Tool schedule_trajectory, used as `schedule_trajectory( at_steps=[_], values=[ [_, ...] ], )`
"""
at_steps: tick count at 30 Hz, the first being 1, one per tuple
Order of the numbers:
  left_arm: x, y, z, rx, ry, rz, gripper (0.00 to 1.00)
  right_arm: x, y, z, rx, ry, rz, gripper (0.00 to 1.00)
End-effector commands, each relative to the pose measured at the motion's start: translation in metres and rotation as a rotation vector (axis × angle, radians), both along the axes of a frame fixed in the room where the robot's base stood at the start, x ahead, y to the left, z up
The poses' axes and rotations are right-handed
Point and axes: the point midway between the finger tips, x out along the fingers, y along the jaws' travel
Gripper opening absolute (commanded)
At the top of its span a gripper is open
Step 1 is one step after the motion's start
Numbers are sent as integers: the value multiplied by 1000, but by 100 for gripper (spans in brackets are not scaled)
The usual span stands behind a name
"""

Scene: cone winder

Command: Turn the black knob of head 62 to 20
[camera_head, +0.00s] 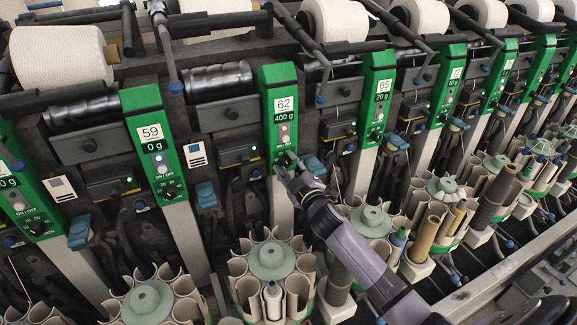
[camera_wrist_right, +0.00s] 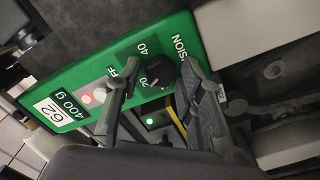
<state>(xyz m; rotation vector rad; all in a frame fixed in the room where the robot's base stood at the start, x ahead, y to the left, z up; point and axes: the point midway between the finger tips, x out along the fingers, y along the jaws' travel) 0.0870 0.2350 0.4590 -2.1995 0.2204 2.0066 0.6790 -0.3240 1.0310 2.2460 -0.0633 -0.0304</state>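Head 62's green panel (camera_head: 280,110) shows "62" and "400 g" in the head view; it also shows in the wrist view (camera_wrist_right: 75,90). In the head view the knob is mostly hidden by my right gripper. My right gripper (camera_head: 289,166) is at the knob. In the wrist view its two fingers (camera_wrist_right: 160,70) stand on either side of the knob, spread apart with small gaps visible. My left gripper is not in view.
Neighbouring green panels 59 (camera_head: 153,145) and 65 (camera_head: 377,100) stand to the left and right. A blue lever (camera_head: 312,164) is close right of the gripper. Below is a round magazine with tubes (camera_head: 271,260). A black box with a green light (camera_wrist_right: 150,121) lies beneath the fingers.

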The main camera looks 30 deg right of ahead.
Motion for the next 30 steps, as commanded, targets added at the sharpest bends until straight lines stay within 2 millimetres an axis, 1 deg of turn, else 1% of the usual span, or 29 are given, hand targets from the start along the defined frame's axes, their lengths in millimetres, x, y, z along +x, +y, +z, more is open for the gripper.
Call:
schedule_trajectory(
  at_steps=[1, 3, 11, 14, 17, 27, 30],
  values=[
    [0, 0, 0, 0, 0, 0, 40, 0, 0, 0, 0, 0, 0, 40],
    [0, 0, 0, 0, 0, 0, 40, 0, 0, 0, 1, 0, 0, 44],
    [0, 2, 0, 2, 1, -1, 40, 0, 0, 0, 1, 1, -1, 44],
    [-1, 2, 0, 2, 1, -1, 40, -5, 0, -1, 1, 1, -1, 44],
    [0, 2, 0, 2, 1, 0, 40, -16, 1, -1, 0, 1, 0, 44],
    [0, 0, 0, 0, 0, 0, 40, -84, 5, -1, 2, 2, 0, 44],
    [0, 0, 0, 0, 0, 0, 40, -100, 6, -2, 2, 3, 0, 44]
  ],
)
